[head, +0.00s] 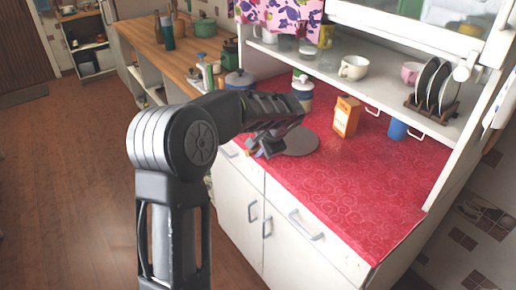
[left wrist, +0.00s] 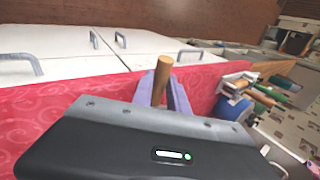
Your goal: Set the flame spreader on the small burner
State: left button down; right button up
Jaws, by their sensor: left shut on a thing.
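The flame spreader (head: 298,142) shows in the head view as a flat grey round disc over the red counter, near its front left edge. I cannot tell whether it touches the cloth. My left gripper (head: 263,147) is at the disc's left side, partly behind my arm. In the left wrist view my left gripper (left wrist: 164,92) is shut on the spreader's brown wooden handle (left wrist: 163,74), whose end sticks out between the purple-grey fingers. The disc is hidden there by the gripper body. No small burner can be made out. My right gripper is not in view.
On the red oilcloth counter (head: 340,195), an orange box (head: 346,116), a blue cup (head: 397,129) and a jar (head: 302,92) stand behind the disc. A shelf (head: 385,92) with cups and a plate rack (head: 431,104) overhangs the back. The counter's front right is clear.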

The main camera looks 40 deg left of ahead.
pick_arm(q)
jog(key=c, duration=1.3)
grip_release()
jog(key=b+v, duration=0.1)
jog(key=v, duration=1.1)
jog(key=shift+d, duration=0.1)
